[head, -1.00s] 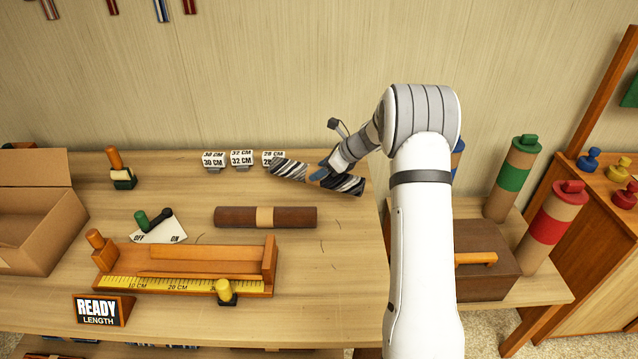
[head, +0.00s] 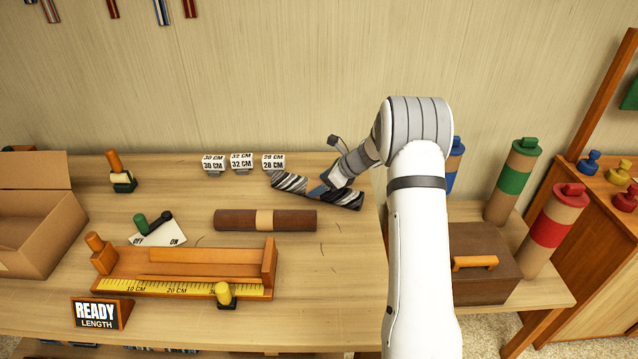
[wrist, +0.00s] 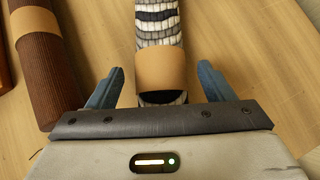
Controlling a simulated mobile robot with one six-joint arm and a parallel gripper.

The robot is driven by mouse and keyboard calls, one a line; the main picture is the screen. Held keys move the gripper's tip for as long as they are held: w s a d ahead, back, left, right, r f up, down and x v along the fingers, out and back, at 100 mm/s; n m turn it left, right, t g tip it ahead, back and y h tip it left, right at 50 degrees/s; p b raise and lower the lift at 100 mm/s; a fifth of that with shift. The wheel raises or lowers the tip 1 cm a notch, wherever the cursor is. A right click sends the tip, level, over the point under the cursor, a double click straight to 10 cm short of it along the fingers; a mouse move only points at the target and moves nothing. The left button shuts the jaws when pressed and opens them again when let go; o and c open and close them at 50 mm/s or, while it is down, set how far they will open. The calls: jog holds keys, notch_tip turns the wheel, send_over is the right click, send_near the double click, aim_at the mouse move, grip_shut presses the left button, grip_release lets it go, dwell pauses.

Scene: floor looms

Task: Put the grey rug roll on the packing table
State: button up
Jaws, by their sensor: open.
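The grey rug roll (head: 289,182) has black, white and grey stripes and a tan band. It lies at a slant near the back right of the wooden packing table (head: 345,265), apparently resting on the top. My gripper (head: 319,190) is over the roll's middle and hides part of it in the head view. In the wrist view my gripper (wrist: 160,70) is open. Its blue fingers stand on either side of the grey rug roll (wrist: 158,22) near the tan band, with gaps between the fingers and the roll.
A brown roll (head: 240,219) with a tan band lies in front. A measuring tray (head: 185,285), a lever switch plate (head: 158,236) and a cardboard box (head: 40,235) are left. Small length signs (head: 273,163) stand behind. A brown lidded box (head: 480,275) and upright rolls are right.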

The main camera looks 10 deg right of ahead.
jog(key=shift+r, duration=0.15)
jog(key=v, duration=1.1)
jog(key=shift+s+d+r+p, duration=0.2)
jog(key=shift+d+r+p, duration=0.05)
jog(key=shift+r+p, duration=0.1)
jog(key=s+a+r+n+g+h, duration=0.1)
jog(key=s+a+r+n+h, duration=0.1)
jog(key=s+a+r+n, duration=0.5)
jog(key=s+a+n+g+h, duration=0.15)
jog(key=s+n, duration=0.35)
jog(key=s, duration=0.6)
jog(key=s+n+h, duration=0.4)
jog(key=s+n, duration=0.8)
jog(key=s, duration=0.7)
jog(key=shift+s+a+n, duration=0.25)
jog(key=shift+s+n, duration=0.05)
jog(key=shift+n, duration=0.1)
jog(key=shift+r, duration=0.1)
